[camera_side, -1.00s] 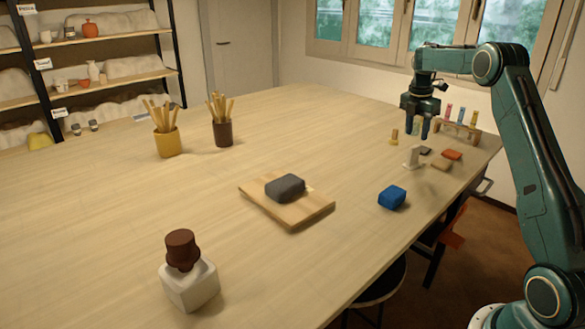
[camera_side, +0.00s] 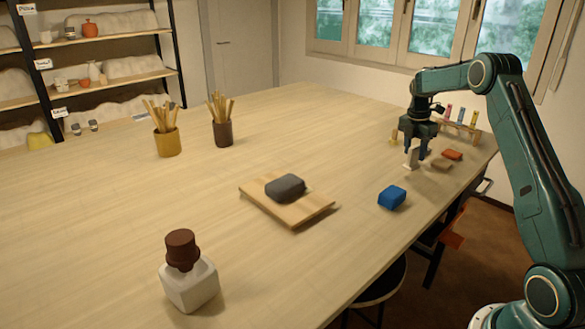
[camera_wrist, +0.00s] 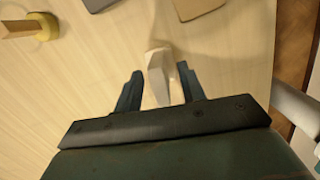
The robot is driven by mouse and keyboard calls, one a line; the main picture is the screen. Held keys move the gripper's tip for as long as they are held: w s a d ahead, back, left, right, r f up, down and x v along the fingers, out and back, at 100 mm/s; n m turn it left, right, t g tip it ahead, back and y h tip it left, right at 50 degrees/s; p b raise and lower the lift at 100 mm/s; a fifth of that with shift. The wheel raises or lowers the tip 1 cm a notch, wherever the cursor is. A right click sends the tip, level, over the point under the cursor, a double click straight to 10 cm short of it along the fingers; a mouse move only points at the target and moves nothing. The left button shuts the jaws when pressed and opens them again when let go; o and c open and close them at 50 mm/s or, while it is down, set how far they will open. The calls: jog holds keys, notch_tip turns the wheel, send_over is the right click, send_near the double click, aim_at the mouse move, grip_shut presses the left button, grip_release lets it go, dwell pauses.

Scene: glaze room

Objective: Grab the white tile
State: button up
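The white tile (camera_side: 411,160) stands upright on the right part of the table, partly hidden by my gripper (camera_side: 416,152) in the side view. In the wrist view the tile (camera_wrist: 158,78) shows edge-on as a narrow pale shape. My gripper (camera_wrist: 160,73) points down with its fingers apart, one on each side of the tile. A gap shows on both sides, so the fingers do not appear to touch it.
An orange tile (camera_side: 453,155) and a tan tile (camera_side: 441,164) lie close to the right. A rack of coloured tubes (camera_side: 460,125) stands behind. A small yellow-based stamp (camera_wrist: 44,26) is nearby.

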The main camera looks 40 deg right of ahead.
jog(key=shift+d+f, duration=0.1)
jog(key=shift+f, duration=0.45)
grip_shut()
